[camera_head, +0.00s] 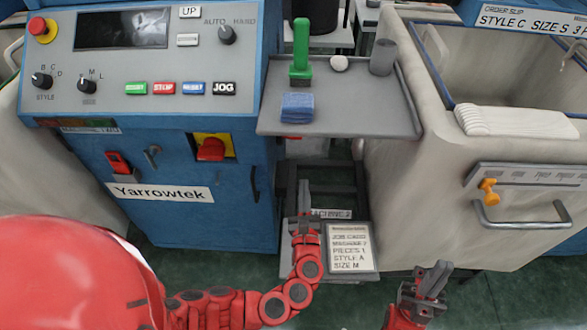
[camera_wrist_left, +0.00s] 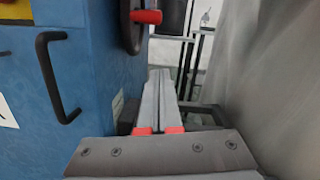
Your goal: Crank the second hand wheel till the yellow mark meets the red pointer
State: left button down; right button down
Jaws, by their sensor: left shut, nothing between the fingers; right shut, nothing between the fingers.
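A dark hand wheel (camera_wrist_left: 128,22) with a red handle (camera_wrist_left: 148,17) shows at the top of the left wrist view, on the side of the blue machine. It is partly cut off by the frame. In the head view the shelf covers most of that area. I cannot make out a yellow mark or a red pointer on the wheel. My left gripper (camera_head: 304,192) is shut and empty in the gap right of the machine; its fingers (camera_wrist_left: 161,98) lie below the wheel, apart from it. My right gripper (camera_head: 435,280) is shut and empty at the lower right.
The blue Yarrowtek machine (camera_head: 190,215) stands left of the gap, with a black side handle (camera_wrist_left: 50,75). A grey shelf (camera_head: 345,105) overhangs the gap. A job card (camera_head: 349,247) lies below. A pale bin (camera_head: 400,190) with a metal handle (camera_head: 520,222) bounds the right.

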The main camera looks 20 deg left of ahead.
pick_arm(q)
jog(key=w+a+r, duration=0.3)
jog(key=w+r, duration=0.1)
jog(key=w, duration=0.5)
jog(key=shift+a+r+p, duration=0.35)
jog(key=shift+a+p, duration=0.05)
jog(key=shift+r, duration=0.1)
jog(key=r+p, duration=0.1)
jog(key=p, duration=0.3)
jog(key=shift+r+g, duration=0.2)
jog(key=shift+g, duration=0.2)
jog(key=shift+a+f, duration=0.1)
